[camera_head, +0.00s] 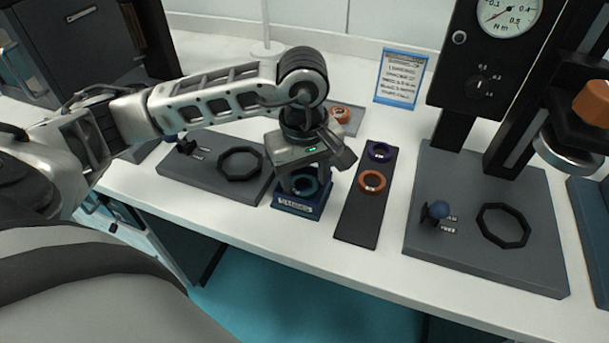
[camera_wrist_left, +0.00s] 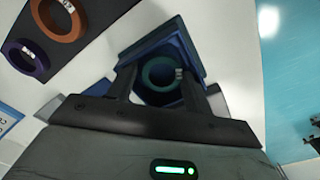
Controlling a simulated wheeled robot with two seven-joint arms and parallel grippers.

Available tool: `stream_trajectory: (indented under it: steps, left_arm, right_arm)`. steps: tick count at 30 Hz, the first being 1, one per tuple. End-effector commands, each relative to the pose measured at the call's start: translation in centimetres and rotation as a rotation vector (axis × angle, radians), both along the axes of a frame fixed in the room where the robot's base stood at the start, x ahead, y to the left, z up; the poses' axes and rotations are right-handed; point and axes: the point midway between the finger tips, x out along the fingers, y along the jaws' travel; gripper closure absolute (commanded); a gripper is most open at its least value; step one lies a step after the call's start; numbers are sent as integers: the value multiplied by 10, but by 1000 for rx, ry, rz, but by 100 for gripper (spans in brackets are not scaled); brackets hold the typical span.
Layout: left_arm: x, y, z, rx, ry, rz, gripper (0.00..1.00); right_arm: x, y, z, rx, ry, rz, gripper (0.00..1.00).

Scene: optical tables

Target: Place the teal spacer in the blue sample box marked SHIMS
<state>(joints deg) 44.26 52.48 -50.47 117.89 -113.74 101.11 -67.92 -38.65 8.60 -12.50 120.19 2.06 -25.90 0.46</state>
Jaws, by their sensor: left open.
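The blue sample box (camera_head: 290,207) stands on the white table in the head view, with a pale label on its front that is too small to read surely. The teal spacer (camera_head: 305,186), a ring, lies inside the box. In the left wrist view the spacer (camera_wrist_left: 146,74) shows within the walls of the box (camera_wrist_left: 190,50). My left gripper (camera_head: 306,177) points down over the box. Its fingers are open on either side of the ring, apart from each other, and they also show in the wrist view (camera_wrist_left: 159,82). My right gripper is not seen.
A dark strip (camera_head: 354,217) right of the box holds an orange ring (camera_head: 372,182) and a purple ring (camera_head: 380,151). Grey plates with black octagonal frames lie left (camera_head: 205,190) and right (camera_head: 470,255). A gauge stand (camera_head: 465,70) rises at the back right.

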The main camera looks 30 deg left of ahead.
Motion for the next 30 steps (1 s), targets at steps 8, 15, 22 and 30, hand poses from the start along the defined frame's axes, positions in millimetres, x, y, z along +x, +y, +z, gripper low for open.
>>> stream_trajectory:
  steps: [8,15,22,30]
  left_arm:
    - [-5,0,20,5,22,-3,47]
    - [-4,0,79,6,17,-4,47]
    - [-5,0,116,6,19,-3,47]
    - [-5,0,125,5,22,-3,47]
  right_arm:
    - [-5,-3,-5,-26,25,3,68]
    - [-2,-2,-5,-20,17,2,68]
    - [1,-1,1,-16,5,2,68]
    - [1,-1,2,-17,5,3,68]
